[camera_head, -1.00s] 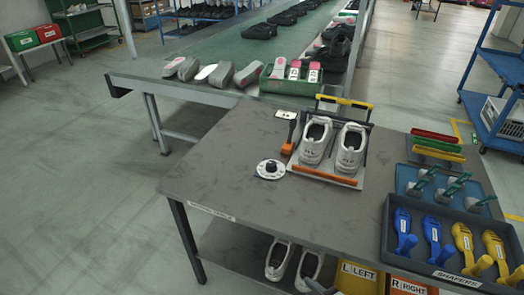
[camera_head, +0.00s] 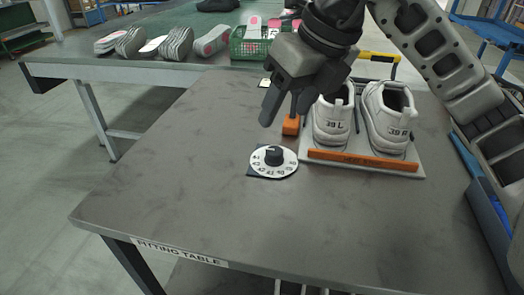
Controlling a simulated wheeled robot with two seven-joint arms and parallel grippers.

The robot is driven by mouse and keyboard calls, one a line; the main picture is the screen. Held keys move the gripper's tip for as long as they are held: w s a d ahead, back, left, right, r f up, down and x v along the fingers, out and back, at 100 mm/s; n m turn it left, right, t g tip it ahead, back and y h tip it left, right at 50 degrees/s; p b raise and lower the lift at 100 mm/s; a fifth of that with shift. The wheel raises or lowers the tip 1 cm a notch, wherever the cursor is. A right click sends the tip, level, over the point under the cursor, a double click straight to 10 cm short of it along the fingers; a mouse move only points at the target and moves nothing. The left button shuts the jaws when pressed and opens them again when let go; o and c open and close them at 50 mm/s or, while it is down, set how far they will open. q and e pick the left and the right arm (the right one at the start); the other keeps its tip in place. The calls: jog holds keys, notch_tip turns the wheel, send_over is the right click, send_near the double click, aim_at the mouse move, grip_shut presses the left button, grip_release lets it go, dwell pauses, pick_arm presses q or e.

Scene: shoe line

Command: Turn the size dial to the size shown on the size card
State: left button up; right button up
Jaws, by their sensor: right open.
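The size dial (camera_head: 273,159) is a white disc with numbers around its rim and a black knob in the middle. It lies flat on the grey fitting table (camera_head: 190,180). My right gripper (camera_head: 285,112) hangs beyond and above the dial, pointing down, open and empty, apart from the knob. The size card (camera_head: 265,83) is a small white piece on the table, mostly hidden behind the gripper, and its print cannot be read here. My left gripper is not in view.
A white left shoe (camera_head: 333,125) and right shoe (camera_head: 389,118), marked 39 L and 39 R, stand on a board with an orange front bar (camera_head: 365,162). An orange-ended tool (camera_head: 291,125) lies beside them. The table's left and front are clear.

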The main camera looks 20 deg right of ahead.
jog(key=w+d+m+h, duration=0.1)
jog(key=d+h, duration=0.1)
jog(key=d, duration=0.1)
jog(key=b, duration=0.4)
send_near(275, 150)
jog(key=shift+t, duration=0.4)
jog(key=x, duration=0.5)
jog(key=s+x, duration=0.1)
jog(key=x, duration=0.2)
jog(key=shift+f, duration=0.2)
jog(key=shift+w+f, duration=0.25)
jog(key=shift+f, duration=0.05)
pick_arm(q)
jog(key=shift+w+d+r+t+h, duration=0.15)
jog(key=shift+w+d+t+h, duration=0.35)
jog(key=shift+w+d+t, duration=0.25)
pick_arm(e)
jog(key=c, duration=1)
